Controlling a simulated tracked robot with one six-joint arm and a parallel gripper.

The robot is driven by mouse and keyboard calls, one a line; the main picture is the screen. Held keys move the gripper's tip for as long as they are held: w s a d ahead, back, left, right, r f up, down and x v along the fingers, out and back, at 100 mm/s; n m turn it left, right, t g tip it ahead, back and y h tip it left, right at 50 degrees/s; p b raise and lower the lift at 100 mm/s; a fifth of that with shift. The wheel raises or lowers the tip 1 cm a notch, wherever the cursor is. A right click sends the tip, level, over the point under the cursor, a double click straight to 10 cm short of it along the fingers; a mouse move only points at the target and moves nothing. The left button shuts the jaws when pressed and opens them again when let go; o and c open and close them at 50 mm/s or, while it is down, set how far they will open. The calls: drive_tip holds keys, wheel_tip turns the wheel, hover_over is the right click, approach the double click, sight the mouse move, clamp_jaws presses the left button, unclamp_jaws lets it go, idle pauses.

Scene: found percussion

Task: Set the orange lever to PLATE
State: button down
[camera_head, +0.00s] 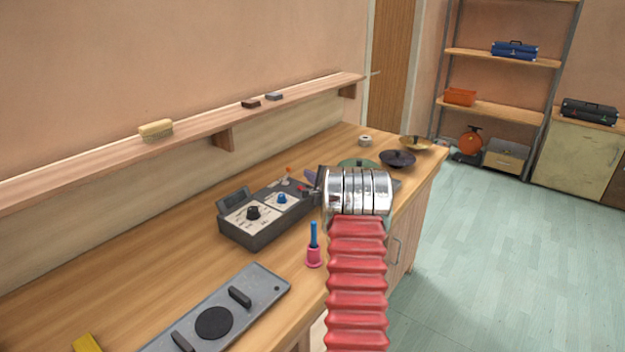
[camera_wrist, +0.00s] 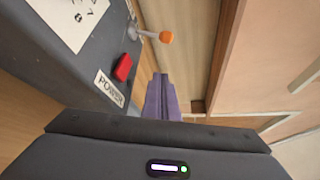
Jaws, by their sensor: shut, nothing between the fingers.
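The orange lever (camera_wrist: 166,37) shows in the wrist view as an orange knob on a short metal stalk at the edge of the dark grey control box (camera_wrist: 95,65). In the head view the lever (camera_head: 289,168) is a small orange tip at the back of the control box (camera_head: 262,236). My gripper (camera_wrist: 160,76) has purple fingers, shut and empty. Its tips are just short of the knob in the wrist view, with a visible gap. In the head view my gripper (camera_head: 310,176) is partly hidden by my wrist. No PLATE label is readable.
A red switch (camera_wrist: 122,68) labelled POWER is close to my fingers. The box stands on a wooden bench (camera_head: 150,290). A pink-based blue-handled thing (camera_head: 314,256), a grey plate (camera_head: 260,285) and dark lid-like discs (camera_head: 397,158) are around it. A shelf (camera_head: 210,131) runs along the wall.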

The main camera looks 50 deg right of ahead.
drive_tip(key=shift+w, duration=0.45)
drive_tip(key=shift+w+a+r, duration=0.2)
drive_tip(key=shift+w+a, duration=0.35)
drive_tip(key=shift+a, duration=0.15)
drive_tip(key=shift+w+a+r, duration=0.2)
drive_tip(key=shift+w+a, duration=0.35)
drive_tip(key=shift+a, duration=0.1)
